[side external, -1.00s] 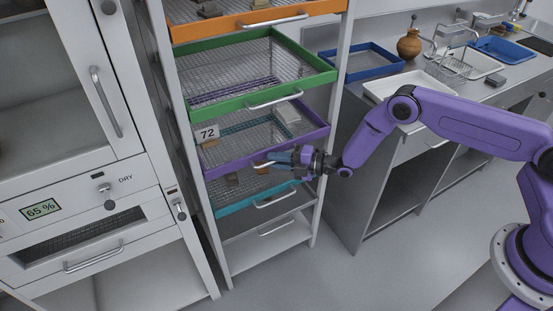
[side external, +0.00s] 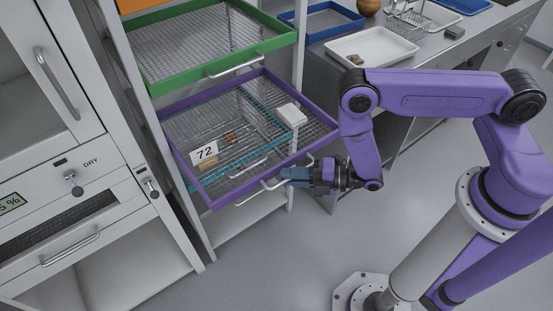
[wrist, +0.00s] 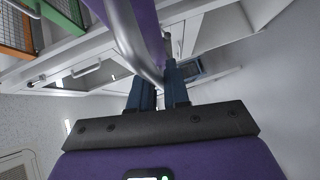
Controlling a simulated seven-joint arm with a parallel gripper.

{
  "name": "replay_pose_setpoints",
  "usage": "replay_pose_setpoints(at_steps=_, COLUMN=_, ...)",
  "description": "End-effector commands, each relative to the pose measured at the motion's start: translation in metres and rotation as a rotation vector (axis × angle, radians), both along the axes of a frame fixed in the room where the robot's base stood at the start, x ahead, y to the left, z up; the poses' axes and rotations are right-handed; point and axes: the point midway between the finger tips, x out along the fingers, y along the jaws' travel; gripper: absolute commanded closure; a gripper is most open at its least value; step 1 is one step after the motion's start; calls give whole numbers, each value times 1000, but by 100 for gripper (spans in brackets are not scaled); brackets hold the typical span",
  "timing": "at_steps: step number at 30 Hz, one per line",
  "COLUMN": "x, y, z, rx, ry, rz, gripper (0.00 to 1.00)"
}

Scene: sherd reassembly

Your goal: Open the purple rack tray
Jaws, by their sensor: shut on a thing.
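The purple rack tray (side external: 322,130) is pulled well out of the rack, with its wire mesh floor showing. On it are a white card marked 72 (side external: 204,153), a small brown sherd (side external: 230,137) and a white block (side external: 291,114). My gripper (side external: 287,176) is shut on the tray's metal handle (side external: 262,190) at the front edge, right of its middle. In the wrist view the handle bar (wrist: 130,40) runs down to my blue fingers (wrist: 160,92). The fingertips are partly hidden there.
A green tray (side external: 222,71) sits above, and a teal tray (side external: 205,181) shows through the mesh below. A white drying cabinet (side external: 75,130) stands at left. A counter with a white tray (side external: 372,47) is at right. Open floor lies in front.

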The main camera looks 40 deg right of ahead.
Motion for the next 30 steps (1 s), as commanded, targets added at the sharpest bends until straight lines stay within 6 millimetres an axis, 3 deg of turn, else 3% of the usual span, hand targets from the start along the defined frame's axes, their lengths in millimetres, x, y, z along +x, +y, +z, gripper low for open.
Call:
replay_pose_setpoints(at_steps=3, x=-22, y=0, z=-1, rx=-2, ry=0, rz=3, gripper=100)
replay_pose_setpoints(at_steps=12, x=-56, y=-1, z=0, rx=1, ry=-2, rz=0, gripper=100)
replay_pose_setpoints(at_steps=30, x=-68, y=-1, z=1, rx=3, ry=-3, rz=-7, gripper=100)
